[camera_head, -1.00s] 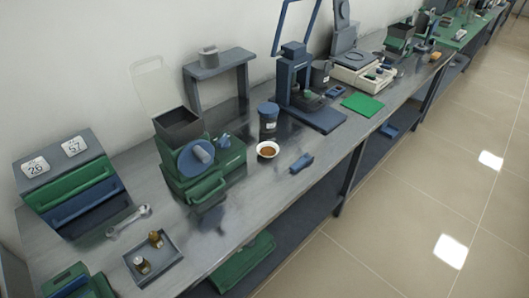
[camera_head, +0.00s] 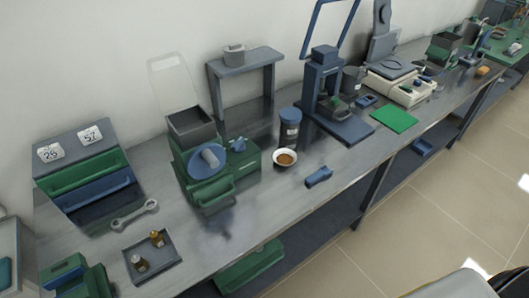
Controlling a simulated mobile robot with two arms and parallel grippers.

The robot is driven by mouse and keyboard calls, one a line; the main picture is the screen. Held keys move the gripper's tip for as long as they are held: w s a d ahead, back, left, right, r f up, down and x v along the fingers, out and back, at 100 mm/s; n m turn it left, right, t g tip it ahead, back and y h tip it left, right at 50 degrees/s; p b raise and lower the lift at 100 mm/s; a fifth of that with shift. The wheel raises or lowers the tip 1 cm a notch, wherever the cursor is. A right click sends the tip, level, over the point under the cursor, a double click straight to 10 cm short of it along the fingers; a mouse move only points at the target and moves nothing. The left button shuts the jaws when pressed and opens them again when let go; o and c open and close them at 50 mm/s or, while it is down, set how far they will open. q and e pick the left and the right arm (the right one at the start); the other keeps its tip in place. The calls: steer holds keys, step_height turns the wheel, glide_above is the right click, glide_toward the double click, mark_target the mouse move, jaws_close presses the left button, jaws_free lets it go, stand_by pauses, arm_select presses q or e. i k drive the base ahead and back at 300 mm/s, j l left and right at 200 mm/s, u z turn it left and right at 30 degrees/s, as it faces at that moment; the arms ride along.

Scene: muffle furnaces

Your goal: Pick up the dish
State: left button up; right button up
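A small white dish (camera_head: 285,151) with brown contents sits upright on the grey bench in the head view. It stands in front of a blue jar (camera_head: 290,128) and to the right of a green machine (camera_head: 207,179). Neither of my grippers shows in the view, so nothing is seen touching the dish.
A blue tool (camera_head: 319,177) lies right of the dish near the bench's front edge. A blue press (camera_head: 332,100) stands behind it, with a green mat (camera_head: 394,118) further right. A wrench (camera_head: 135,213) and a tray with two bottles (camera_head: 128,257) are at the left.

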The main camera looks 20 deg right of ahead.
mark_target(283, 157)
steer(key=i+l+u, duration=0.1)
steer(key=l+u, duration=0.25)
steer(key=l, duration=0.9)
steer(key=l+u, duration=0.35)
steer(key=l, duration=0.9)
